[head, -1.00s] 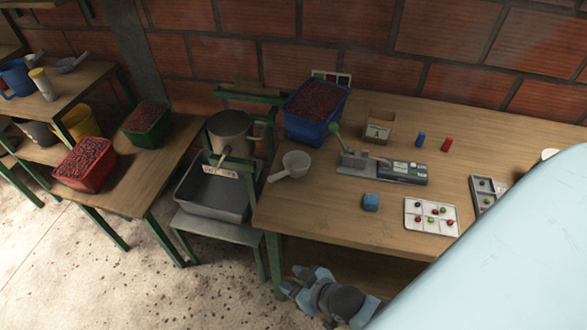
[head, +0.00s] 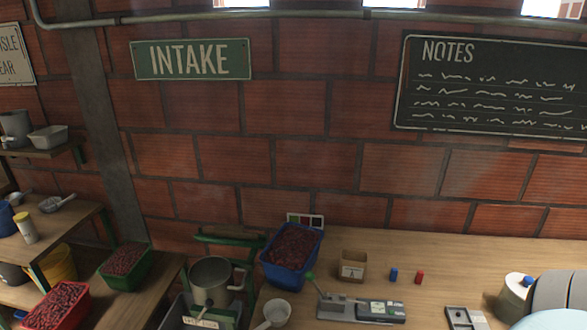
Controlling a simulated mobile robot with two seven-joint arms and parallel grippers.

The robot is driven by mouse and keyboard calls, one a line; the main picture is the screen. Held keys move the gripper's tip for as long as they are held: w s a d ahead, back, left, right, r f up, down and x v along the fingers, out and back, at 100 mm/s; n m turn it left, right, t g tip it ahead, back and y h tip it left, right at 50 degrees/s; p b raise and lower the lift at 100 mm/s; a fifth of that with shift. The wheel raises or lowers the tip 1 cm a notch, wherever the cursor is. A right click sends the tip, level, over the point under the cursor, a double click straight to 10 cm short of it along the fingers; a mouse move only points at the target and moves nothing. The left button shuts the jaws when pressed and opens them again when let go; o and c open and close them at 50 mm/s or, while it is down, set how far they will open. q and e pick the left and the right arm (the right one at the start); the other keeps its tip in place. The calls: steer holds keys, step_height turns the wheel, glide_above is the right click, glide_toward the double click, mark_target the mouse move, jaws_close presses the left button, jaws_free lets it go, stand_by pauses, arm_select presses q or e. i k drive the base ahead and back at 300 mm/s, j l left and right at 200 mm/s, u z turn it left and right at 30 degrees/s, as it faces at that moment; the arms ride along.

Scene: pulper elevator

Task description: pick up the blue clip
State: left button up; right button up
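The blue clip (head: 393,274) stands upright on the wooden table in the head view, right of a small open cardboard box. A red clip (head: 419,278) stands just to its right, with a small gap between them. Neither gripper's fingers show in this view. A grey and pale blue part at the lower right corner appears to be my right arm; its fingers are not visible. No gripper is near the blue clip.
A blue crate of red cherries (head: 291,252), the cardboard box (head: 353,265) and a grey device (head: 361,308) stand left of the clips. A grey tray (head: 465,318) and a white round container (head: 512,292) are to the right. Bare table lies behind the clips.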

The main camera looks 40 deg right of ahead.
mark_target(394, 273)
steer(key=z, duration=2.05)
